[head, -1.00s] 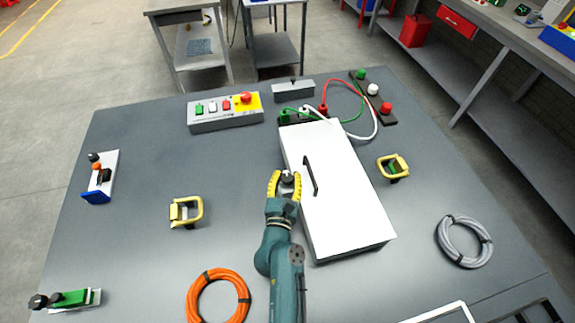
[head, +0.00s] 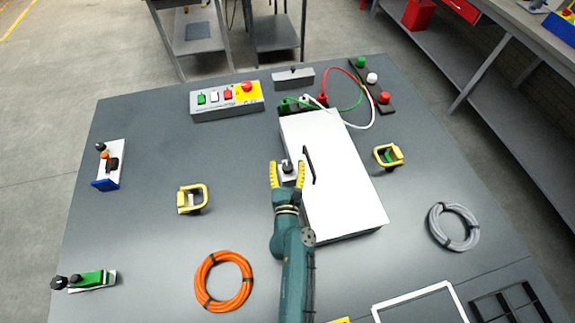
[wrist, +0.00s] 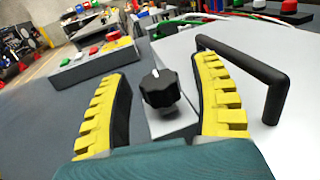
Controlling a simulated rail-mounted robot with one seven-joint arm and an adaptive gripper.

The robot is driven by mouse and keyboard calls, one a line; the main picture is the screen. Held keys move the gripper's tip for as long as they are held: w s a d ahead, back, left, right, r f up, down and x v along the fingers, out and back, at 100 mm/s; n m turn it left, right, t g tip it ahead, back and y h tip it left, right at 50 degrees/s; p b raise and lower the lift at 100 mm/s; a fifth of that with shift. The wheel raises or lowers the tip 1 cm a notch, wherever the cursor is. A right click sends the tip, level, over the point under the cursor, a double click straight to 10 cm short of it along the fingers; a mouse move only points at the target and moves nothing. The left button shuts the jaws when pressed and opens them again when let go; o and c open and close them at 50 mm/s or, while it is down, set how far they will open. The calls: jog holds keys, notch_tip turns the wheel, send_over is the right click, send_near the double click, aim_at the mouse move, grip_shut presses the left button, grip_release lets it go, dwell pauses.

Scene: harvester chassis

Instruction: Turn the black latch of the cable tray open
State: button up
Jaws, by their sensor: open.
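The cable tray is a long box with a pale lid (head: 340,190) and a black bar handle (head: 309,166), which also shows in the wrist view (wrist: 255,80). The black latch is a ridged knob (wrist: 161,92) with a white mark on its far side. It sits on a grey block at the tray's left side and shows small in the head view (head: 288,168). My gripper (head: 287,170) is open, its yellow fingers on either side of the knob. In the wrist view the gripper (wrist: 165,95) shows gaps between both fingers and the knob.
The handle stands close to my right finger. A button box (head: 228,100) lies beyond to the left. Cables and plugs (head: 318,100) are at the tray's far end. An orange cable coil (head: 201,283) lies at the front left.

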jog(key=s, duration=1.2)
dwell(0.3)
